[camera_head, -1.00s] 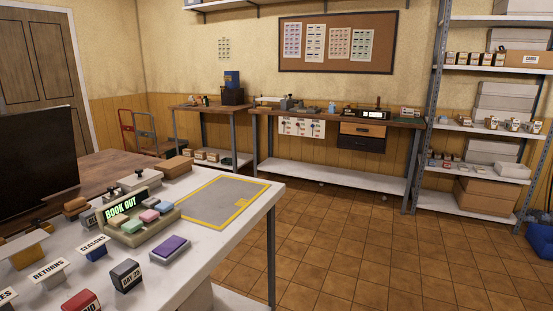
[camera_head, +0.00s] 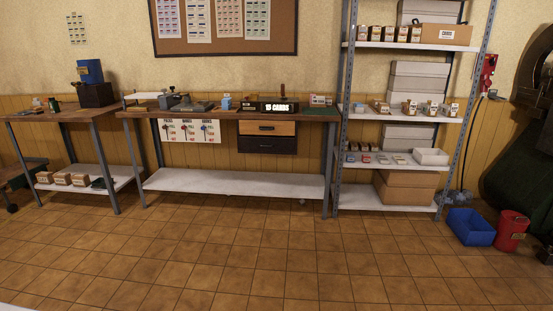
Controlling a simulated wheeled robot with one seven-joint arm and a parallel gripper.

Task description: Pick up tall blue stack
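No thing in view is clearly a tall blue stack. A blue block-like thing (camera_head: 89,71) sits on top of a black box (camera_head: 96,94) on the left table. A small light-blue thing (camera_head: 226,102) stands on the middle workbench, too small to make out. Another small blue thing (camera_head: 357,107) is on the rack's middle shelf at its left end. I cannot tell whether any of these is the stack. My gripper is not in view.
The left table (camera_head: 45,115) and middle workbench (camera_head: 215,114) stand along the wall. A metal rack (camera_head: 345,130) with boxes stands right of them. A blue bin (camera_head: 469,227) and red bin (camera_head: 511,231) are on the floor at right. The tiled floor (camera_head: 250,260) in front is clear.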

